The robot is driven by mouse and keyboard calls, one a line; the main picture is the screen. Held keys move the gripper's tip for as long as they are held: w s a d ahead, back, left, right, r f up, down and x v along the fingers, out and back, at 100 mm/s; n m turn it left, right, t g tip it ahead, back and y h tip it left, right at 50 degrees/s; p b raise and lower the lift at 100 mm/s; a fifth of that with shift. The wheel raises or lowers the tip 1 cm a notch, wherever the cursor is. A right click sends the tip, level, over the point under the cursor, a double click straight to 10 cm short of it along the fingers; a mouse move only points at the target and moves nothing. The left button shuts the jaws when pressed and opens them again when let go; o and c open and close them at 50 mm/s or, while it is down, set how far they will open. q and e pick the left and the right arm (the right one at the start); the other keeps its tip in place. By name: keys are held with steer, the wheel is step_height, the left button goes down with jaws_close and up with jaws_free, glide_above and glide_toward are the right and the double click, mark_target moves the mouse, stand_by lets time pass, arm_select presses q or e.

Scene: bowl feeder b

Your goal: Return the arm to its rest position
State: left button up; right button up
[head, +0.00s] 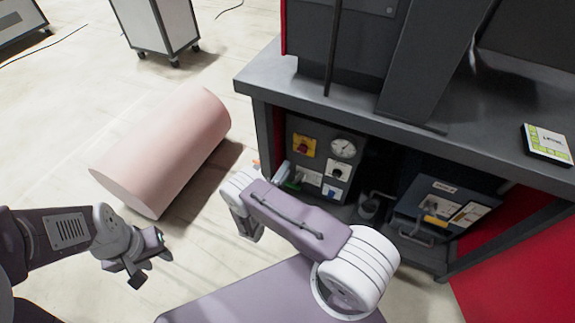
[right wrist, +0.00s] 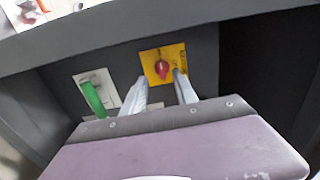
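My left gripper (head: 150,266) hangs over the floor at the lower left of the head view, its small dark fingers apart and empty. My right arm (head: 300,220) reaches toward the grey control panel (head: 322,195) under the bench. Its gripper is mostly hidden in the head view. In the right wrist view, my right gripper (right wrist: 161,82) has two pale fingers apart, with nothing between them. Its fingers point toward a red knob on a yellow plate (right wrist: 150,58); I cannot tell whether they touch it. A green handle (right wrist: 93,98) is left of the fingers.
The dark bench (head: 480,135) overhangs the panel and a blue-grey box (head: 415,205) on the lower shelf. A pale pink cylinder (head: 165,145) lies on the floor at left. A white wheeled cabinet (head: 155,25) stands behind it. Open floor surrounds my left gripper.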

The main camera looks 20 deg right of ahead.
stand_by(0.3)
steer(key=s+d+r+m+g, duration=0.65)
steer(key=m+g, duration=0.35)
steer(key=m, duration=0.3)
steer(key=s+a+r+m+g+y, duration=0.2)
steer(key=s+a+m+y, duration=0.25)
steer(key=s+m, duration=0.4)
steer(key=s+a+r+m+g+y, duration=0.25)
steer(key=s+m+y, duration=0.3)
steer(key=m, duration=0.55)
steer(key=a+r+m+t+y, duration=0.4)
steer(key=a+r+m, duration=0.15)
steer(key=m, duration=0.65)
step_height(320, 180, up, 33)
steer(key=p, duration=3.3)
steer(key=shift+a+p, duration=0.35)
